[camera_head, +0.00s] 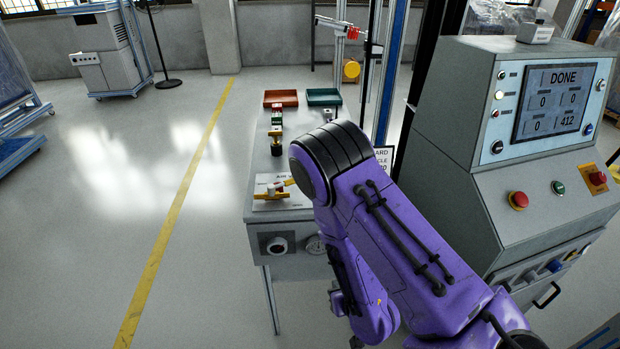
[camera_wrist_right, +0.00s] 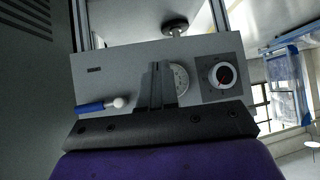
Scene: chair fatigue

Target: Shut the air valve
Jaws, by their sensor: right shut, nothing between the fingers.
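In the right wrist view a grey panel holds a blue lever handle (camera_wrist_right: 90,107) with a pale round end, at the lower left. It looks like a valve handle, lying nearly level in the picture. My right gripper (camera_wrist_right: 155,68) is shut and empty in front of the panel, its fingers to the right of the lever and apart from it. In the head view the right gripper (camera_head: 343,300) is low by the front of the bench, partly hidden by my purple arm. The lever is hidden there. My left gripper is not in view.
A round gauge (camera_wrist_right: 180,79) and a dial on a dark square plate (camera_wrist_right: 222,76) sit on the panel. The bench (camera_head: 255,215) carries a yellow-and-white fixture (camera_head: 270,192), a red tray (camera_head: 281,98) and a green tray (camera_head: 323,96). A control console (camera_head: 480,190) stands close at right. Floor at left is clear.

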